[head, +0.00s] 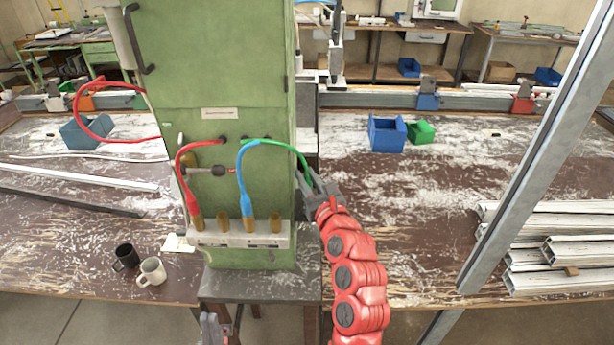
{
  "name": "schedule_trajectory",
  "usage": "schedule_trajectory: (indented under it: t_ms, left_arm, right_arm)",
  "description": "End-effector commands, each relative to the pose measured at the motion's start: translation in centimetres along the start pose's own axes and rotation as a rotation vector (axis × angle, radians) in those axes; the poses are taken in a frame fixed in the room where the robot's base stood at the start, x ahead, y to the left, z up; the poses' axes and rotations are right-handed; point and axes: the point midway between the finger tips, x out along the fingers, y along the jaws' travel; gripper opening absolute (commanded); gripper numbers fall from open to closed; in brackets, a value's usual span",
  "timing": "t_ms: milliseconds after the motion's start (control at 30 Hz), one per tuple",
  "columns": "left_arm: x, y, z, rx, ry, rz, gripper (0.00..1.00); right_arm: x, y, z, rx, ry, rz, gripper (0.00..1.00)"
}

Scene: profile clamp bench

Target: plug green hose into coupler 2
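A green hose (285,145) leaves the green cabinet, arches right and runs down to my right gripper (313,192). That gripper appears shut on the hose near its end, right of the cabinet; the fingers partly hide the hose end. A pale coupler block (240,240) on the cabinet front carries a row of brass couplers. A red hose (184,165) goes into the leftmost and a blue hose (242,180) into the third from the left. The second coupler (223,222) and rightmost coupler (275,223) are empty. No coupler numbers are readable. My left gripper (215,325) is low at the bottom edge, mostly cut off.
A black mug (125,256), a white mug (152,271) and a paper note (178,243) are left of the block. Blue (386,134) and green (420,132) bins stand behind right. White profiles (560,245) are stacked right, beside a slanted grey post (530,150).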

Motion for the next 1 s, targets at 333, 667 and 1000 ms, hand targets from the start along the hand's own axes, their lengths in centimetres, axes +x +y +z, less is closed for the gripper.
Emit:
schedule_trajectory:
  t_ms: [333, 667, 1000]
  left_arm:
    - [-0.02, 0.0, 0.0, 0.0, 0.0, 0.0, 0.0]
    - [-0.02, 0.0, 0.0, 0.0, 0.0, 0.0, 0.0]
    - [-0.02, 0.0, 0.0, 0.0, 0.0, 0.0, 0.0]
  right_arm:
    - [-0.02, 0.01, -0.01, 0.0, 0.0, 0.0, 0.0]
    - [-0.03, 0.02, -0.01, 0.0, 0.0, 0.0, 0.0]
    - [-0.03, 0.02, -0.03, 0.0, 0.0, 0.0, 0.0]
